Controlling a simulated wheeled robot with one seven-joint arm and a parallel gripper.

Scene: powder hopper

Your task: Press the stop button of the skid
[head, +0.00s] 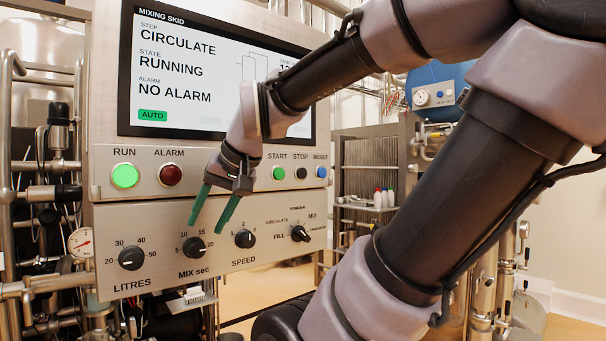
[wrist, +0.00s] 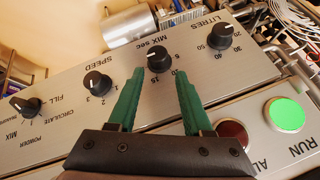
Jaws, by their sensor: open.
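The stop button (head: 301,173) is a small black button under the word STOP on the skid's panel (head: 240,185) in the head view. It sits between the green start button (head: 278,173) and the blue reset button (head: 322,172). My gripper (head: 206,226) is open, with two green fingers apart and nothing between them. It is left of and below the stop button, in front of the MIX sec knob (head: 194,246). In the wrist view my gripper (wrist: 158,75) points toward that same knob (wrist: 159,59). The stop button does not show in the wrist view.
The screen (head: 175,72) reads CIRCULATE, RUNNING, NO ALARM. The green RUN lamp (head: 125,176) is lit beside the dark red ALARM lamp (head: 171,174). The LITRES (head: 132,257), SPEED (head: 245,238) and selector (head: 300,233) knobs stick out below. Pipes crowd the left.

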